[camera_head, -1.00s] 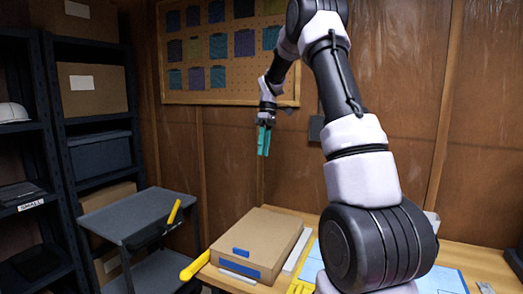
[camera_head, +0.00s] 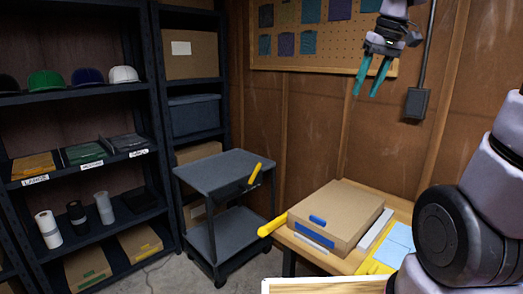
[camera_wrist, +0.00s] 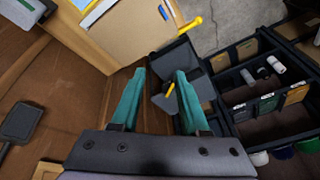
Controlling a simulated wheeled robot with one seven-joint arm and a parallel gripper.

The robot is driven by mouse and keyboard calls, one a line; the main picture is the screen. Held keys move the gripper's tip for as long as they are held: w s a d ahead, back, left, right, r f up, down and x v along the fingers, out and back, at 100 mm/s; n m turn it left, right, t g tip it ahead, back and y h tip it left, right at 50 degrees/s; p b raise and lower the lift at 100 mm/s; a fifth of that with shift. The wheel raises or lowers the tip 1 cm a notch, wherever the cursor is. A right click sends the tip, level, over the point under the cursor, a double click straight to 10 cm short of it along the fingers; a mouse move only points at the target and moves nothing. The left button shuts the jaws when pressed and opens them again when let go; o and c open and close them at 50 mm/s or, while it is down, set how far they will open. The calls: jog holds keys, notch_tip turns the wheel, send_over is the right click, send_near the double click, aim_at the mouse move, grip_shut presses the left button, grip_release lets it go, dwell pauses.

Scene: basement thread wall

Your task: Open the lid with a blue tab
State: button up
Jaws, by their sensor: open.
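A shallow brown cardboard box (camera_head: 335,218) lies shut on the wooden table. Its lid has a blue tab (camera_head: 318,219) at the front edge, and a blue strip (camera_head: 314,235) shows on the front side below it. The box also shows in the wrist view (camera_wrist: 125,30), with the blue tab (camera_wrist: 164,12) near its right edge. My gripper (camera_head: 371,77) is open and empty, high above and behind the box, in front of the pegboard. Its two teal fingers (camera_wrist: 157,82) are spread apart in the wrist view and touch nothing.
A yellow-handled tool (camera_head: 271,226) sticks out at the table's left edge. A grey cart (camera_head: 212,172) with a yellow-handled item stands left of the table. Dark shelves (camera_head: 88,167) with caps, folded cloth and rolls fill the left. A wall box (camera_head: 416,103) is at right.

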jog(key=s+a+m+t, duration=0.25)
jog(key=s+m, duration=0.25)
jog(key=s, duration=0.7)
jog(key=n+g+h, duration=0.2)
jog(key=n+g, duration=0.4)
jog(key=n, duration=0.6)
send_over(318, 214)
jog(key=s+a, duration=0.1)
jog(key=s, duration=0.4)
notch_tip(318, 214, down, 32)
jog(key=r, duration=0.1)
jog(key=shift+n, duration=0.3)
notch_tip(318, 214, down, 12)
jog(key=shift+a+r, duration=0.1)
jog(key=shift+a, duration=0.05)
grip_shut()
